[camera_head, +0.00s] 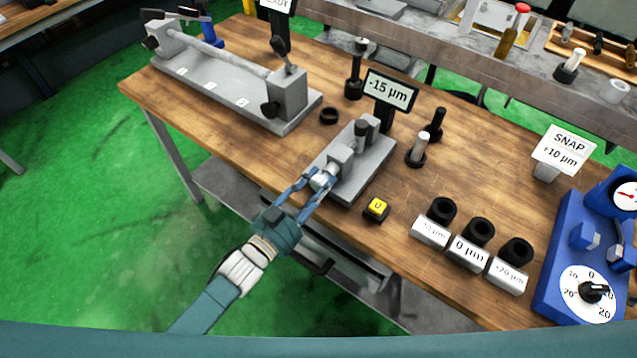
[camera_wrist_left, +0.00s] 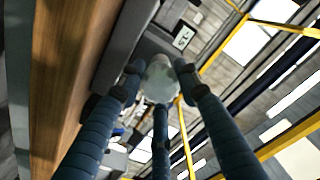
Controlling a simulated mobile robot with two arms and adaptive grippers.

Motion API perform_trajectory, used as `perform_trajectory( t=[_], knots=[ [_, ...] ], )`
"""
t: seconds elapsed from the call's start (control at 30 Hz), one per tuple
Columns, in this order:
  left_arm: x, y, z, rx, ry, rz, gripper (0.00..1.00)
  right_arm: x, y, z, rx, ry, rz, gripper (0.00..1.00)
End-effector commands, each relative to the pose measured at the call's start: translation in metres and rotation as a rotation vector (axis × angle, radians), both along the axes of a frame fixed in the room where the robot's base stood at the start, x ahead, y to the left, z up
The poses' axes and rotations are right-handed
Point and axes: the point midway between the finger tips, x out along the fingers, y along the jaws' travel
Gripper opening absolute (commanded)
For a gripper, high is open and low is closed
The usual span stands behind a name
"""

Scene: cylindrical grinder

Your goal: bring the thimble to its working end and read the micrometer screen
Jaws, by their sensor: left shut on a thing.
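The micrometer (camera_head: 352,168) sits on a grey base on the wooden bench, in the middle of the head view. Its thimble (camera_head: 322,178) is the pale cylinder at the near left end. My left gripper (camera_head: 320,181) reaches in from the lower left and is shut on the thimble. In the left wrist view the thimble (camera_wrist_left: 160,80) shows as a pale round end between the fingers. The micrometer screen (camera_head: 389,92) stands behind the base and reads -15 µm. It also shows small and tilted in the wrist view (camera_wrist_left: 183,38). My right gripper is not in view.
A yellow button marked 0 (camera_head: 376,208) stands right of the base. Black rings with labelled blocks (camera_head: 468,252) and a blue dial gauge (camera_head: 582,262) lie further right. A long grey fixture (camera_head: 225,85) holds a rod at the back left. A black ring (camera_head: 329,116) lies behind the base.

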Motion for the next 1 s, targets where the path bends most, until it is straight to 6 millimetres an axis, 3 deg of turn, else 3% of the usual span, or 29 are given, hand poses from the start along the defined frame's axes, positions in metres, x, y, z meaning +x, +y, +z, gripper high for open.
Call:
perform_trajectory(
  t=[0.03, 0.07, 0.13, 0.73, 0.87, 1.0],
  knots=[
    [-0.0017, 0.0013, -0.0075, 0.011, 0.012, 0.002, 0.07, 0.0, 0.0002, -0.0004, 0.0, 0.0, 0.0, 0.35],
    [-0.0017, 0.0014, -0.0076, 0.011, 0.012, 0.002, 0.39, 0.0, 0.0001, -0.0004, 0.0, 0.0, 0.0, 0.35],
    [-0.0016, 0.0013, -0.007, 0.009, 0.011, 0.002, 0.53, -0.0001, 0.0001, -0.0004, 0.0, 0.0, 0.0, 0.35],
    [-0.0002, 0.0004, -0.0015, -0.023, 0.021, 0.0, 0.53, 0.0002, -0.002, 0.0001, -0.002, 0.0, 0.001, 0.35],
    [-0.0006, -0.0001, -0.0013, -0.131, 0.1, -0.001, 0.53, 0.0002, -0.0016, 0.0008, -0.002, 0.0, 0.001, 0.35],
    [-0.0007, -0.0001, -0.0018, -0.347, 0.257, -0.001, 0.53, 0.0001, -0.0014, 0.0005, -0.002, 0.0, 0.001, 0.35]
  ],
)
